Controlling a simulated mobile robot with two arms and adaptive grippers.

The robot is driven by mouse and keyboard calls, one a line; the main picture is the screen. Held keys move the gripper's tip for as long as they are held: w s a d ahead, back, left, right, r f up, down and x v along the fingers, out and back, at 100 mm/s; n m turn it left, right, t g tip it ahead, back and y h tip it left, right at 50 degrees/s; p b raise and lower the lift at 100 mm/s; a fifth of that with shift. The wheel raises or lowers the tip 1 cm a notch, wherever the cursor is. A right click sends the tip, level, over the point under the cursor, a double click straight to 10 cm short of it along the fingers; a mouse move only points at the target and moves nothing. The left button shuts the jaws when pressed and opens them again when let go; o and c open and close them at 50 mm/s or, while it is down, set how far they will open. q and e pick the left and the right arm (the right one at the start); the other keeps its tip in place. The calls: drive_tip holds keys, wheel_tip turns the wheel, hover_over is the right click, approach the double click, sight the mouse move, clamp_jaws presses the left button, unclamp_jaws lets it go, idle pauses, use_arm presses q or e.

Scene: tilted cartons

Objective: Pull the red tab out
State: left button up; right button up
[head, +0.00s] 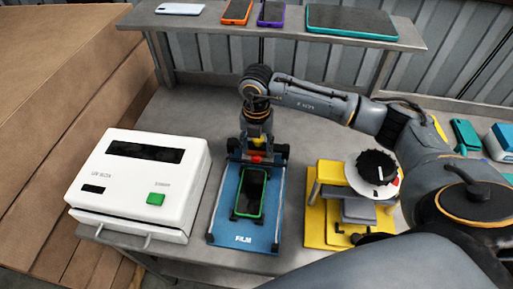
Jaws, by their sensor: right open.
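A small red tab (257,159) shows at the far end of the blue film applicator (229,226), which is marked FILM. A phone with a green edge (250,193) lies in a dark frame on the applicator. My right gripper (258,151) points down right over the far end of the applicator, at the tab. It is open; its fingertips are small and partly hidden, so I cannot tell whether they touch the tab. My left gripper is not in view.
A white machine (190,167) with a green button stands left of the applicator. A yellow press (318,222) with a black dial stands to the right. A raised shelf (220,27) at the back holds several phones and a tablet. Large brown cartons (60,80) fill the left.

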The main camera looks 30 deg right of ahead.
sight(256, 160)
drive_tip(key=shift+f, duration=1.35)
clamp_jaws()
